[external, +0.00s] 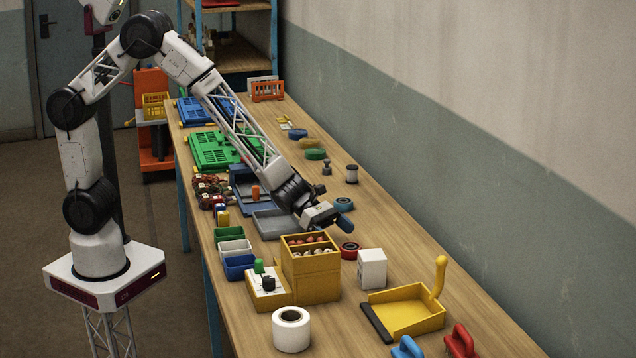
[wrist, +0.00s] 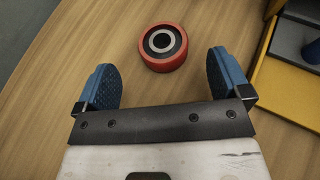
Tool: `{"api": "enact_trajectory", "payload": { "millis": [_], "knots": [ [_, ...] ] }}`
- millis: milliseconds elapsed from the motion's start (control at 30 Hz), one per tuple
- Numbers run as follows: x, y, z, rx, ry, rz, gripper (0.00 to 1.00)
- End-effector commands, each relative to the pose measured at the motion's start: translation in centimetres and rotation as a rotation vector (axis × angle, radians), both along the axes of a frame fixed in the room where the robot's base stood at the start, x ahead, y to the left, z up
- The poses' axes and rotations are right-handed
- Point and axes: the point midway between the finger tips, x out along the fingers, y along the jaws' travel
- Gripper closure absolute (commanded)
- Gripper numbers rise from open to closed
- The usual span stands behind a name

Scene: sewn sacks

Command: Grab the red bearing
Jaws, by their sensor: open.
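The red bearing (wrist: 162,47) lies flat on the wooden table in the wrist view, a red ring with a dark and metallic centre. It also shows in the external view (external: 349,250), between the yellow box and the white block. My gripper (wrist: 162,75) is open, with its two blue padded fingers spread apart. The bearing sits just beyond the fingertips, roughly centred between them and not touching either. In the external view my gripper (external: 336,222) is above the table, near the bearing.
A yellow box (external: 312,275) with compartments of small round items stands close beside the bearing. A white block (external: 372,268) stands on its other side. A yellow dustpan (external: 405,312) and a white roll (external: 291,329) are nearer the camera.

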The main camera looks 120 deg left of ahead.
Motion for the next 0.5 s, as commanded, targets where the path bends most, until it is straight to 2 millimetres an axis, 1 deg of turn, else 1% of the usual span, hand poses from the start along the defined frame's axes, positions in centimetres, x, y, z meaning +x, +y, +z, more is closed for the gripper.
{"api": "enact_trajectory", "payload": {
  "millis": [267,367,500],
  "knots": [
    [0.2,-0.1,-0.1,0.000,0.000,0.000,0.05],
    [0.7,-0.2,-0.5,0.000,0.001,-0.001,0.05],
    [1.8,-0.6,-1.1,0.000,0.001,0.000,0.05]
  ]
}}
